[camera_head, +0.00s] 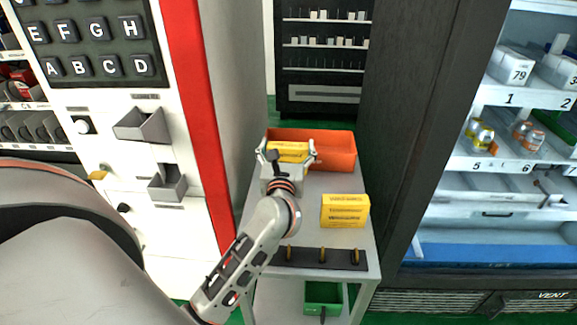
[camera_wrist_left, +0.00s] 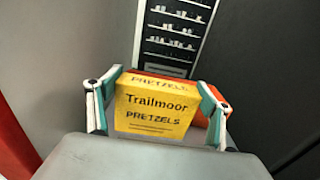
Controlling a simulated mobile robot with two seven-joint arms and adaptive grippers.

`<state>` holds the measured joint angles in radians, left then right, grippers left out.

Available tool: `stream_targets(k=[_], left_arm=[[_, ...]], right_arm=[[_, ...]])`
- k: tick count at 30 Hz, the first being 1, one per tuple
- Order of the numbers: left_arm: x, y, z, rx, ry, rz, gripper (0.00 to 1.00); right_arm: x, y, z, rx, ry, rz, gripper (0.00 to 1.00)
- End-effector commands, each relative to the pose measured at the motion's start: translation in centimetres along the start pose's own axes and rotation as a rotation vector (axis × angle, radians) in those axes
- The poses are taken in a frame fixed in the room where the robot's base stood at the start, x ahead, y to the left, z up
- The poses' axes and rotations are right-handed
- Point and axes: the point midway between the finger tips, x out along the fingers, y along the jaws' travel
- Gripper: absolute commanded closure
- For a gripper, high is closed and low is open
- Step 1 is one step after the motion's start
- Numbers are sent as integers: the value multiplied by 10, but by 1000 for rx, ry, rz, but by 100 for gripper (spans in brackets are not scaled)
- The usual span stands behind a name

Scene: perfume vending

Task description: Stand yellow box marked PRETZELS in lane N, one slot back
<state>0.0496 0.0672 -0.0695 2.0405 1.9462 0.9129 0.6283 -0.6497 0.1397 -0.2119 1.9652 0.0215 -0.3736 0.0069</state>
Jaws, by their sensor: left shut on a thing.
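A yellow box marked PRETZELS (camera_wrist_left: 155,108) is between the fingers of my left gripper (camera_wrist_left: 157,100) in the left wrist view, its printed face toward the camera. In the head view my left gripper (camera_head: 287,157) is shut on this yellow box (camera_head: 288,149), just in front of the orange bin. The gripper hides most of the box there, and I cannot tell whether it touches the table. No lane marked N shows in these frames. My right gripper is not in view.
A second yellow box (camera_head: 345,211) stands on the grey table (camera_head: 310,234). An orange bin (camera_head: 337,148) sits at its back. A black strip with hooks (camera_head: 318,258) lies in front. Vending machines flank the table: a lettered keypad (camera_head: 96,44) left, numbered shelves (camera_head: 511,97) right.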

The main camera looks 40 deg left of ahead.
Motion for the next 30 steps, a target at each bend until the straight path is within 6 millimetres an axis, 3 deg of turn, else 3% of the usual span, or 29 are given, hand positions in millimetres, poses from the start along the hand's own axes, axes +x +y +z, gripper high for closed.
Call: stream_targets(k=[12,20,26,27,29,30], left_arm=[[0,0,-57,1,2,-1,48],[0,0,-57,-1,-2,0,48],[0,0,-61,-1,-1,0,48],[0,0,-62,-1,0,0,18],[0,0,-61,-1,-1,0,4],[0,0,-61,-2,-1,0,4]], right_arm=[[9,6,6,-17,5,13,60],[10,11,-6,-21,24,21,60],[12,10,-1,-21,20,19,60],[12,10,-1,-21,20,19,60],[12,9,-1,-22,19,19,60],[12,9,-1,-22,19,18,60]])
